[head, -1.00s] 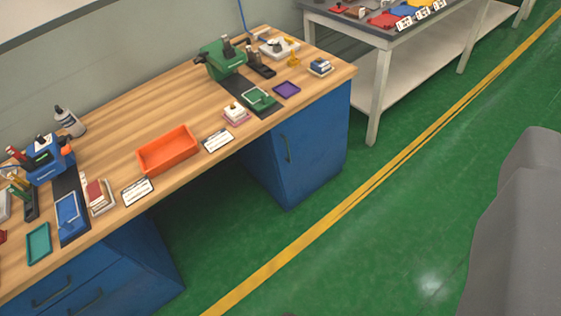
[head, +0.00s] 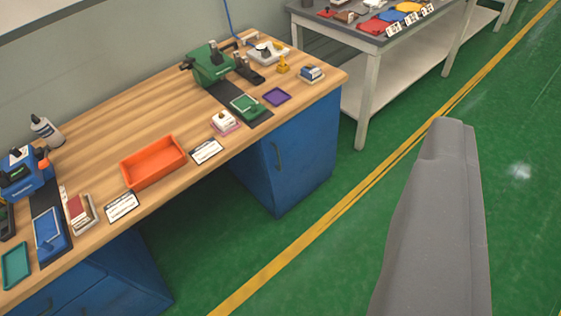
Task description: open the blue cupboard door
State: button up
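The blue cupboard door (head: 300,157) is under the right end of the wooden workbench. It looks shut, with a dark upright handle (head: 278,156) near its left edge. My gripper is not in the picture. A grey part of my own arm fills the lower right, over the green floor and apart from the door.
The wooden workbench (head: 98,138) carries an orange tray (head: 153,162), a green machine (head: 211,65) and small items. Blue drawers (head: 95,280) stand under its left end. A grey-white table (head: 362,105) stands beyond it. The green floor (head: 225,250) before the door is clear, crossed by a yellow line (head: 290,254).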

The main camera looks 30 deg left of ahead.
aim_at(298, 153)
jog(key=i, duration=0.9)
